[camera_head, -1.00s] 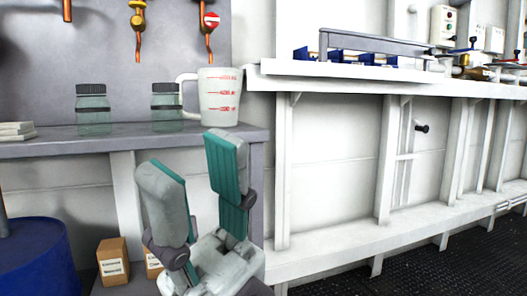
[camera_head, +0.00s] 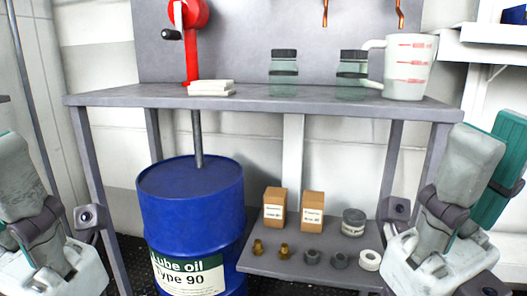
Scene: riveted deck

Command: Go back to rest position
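My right gripper (camera_head: 490,148) stands upright at the right edge, in front of the bench's right end. Its grey fingers with teal pads are apart, with nothing between them. My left gripper (camera_head: 18,160) is at the left edge, partly cut off. One grey finger shows clearly, so its opening cannot be told. Both grippers appear clear of the bench objects.
The grey bench (camera_head: 260,103) carries a white measuring jug (camera_head: 408,68), two lidded jars and a white stack (camera_head: 210,89). A red hand-cranked device (camera_head: 191,40) stands behind. Below are a blue oil drum (camera_head: 192,205) and a low shelf (camera_head: 290,268) with boxes and small fittings.

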